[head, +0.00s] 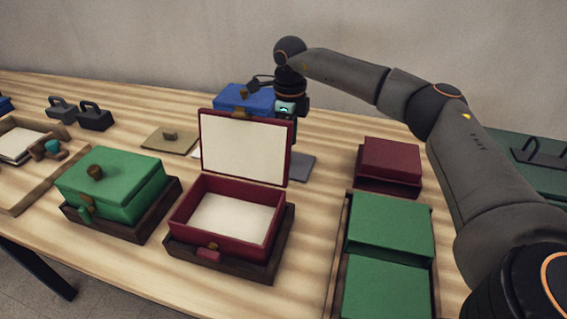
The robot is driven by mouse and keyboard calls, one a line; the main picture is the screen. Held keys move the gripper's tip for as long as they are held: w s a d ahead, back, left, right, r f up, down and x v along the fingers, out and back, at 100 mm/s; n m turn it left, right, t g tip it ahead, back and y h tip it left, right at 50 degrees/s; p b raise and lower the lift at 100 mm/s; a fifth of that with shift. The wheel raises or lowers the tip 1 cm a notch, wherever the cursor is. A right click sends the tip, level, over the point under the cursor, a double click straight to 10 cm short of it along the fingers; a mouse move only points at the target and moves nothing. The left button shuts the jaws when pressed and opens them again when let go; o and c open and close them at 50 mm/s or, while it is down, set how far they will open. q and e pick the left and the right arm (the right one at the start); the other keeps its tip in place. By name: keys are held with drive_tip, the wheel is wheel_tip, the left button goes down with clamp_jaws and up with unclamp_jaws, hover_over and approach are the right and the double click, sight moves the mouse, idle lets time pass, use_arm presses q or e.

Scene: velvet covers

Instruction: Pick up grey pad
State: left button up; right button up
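A grey pad (301,167) lies flat on the table behind the open red box; the box's raised lid (243,147) hides much of it. My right arm comes in from the right and points its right gripper (290,112) down behind that lid, above or close to the pad. The fingertips are hidden by the lid, so I cannot tell whether they touch the pad. My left gripper is not in view.
The open red box (268,222) stands on a dark tray in front. A closed green box (118,184) is left, a blue box (232,98) behind, and a tan pad with a knob (168,139) between. Green blocks (390,232) and a dark red box (391,159) stand right.

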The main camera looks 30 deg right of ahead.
drive_tip(key=shift+f, duration=1.6)
drive_tip(key=shift+c, duration=0.2)
clamp_jaws()
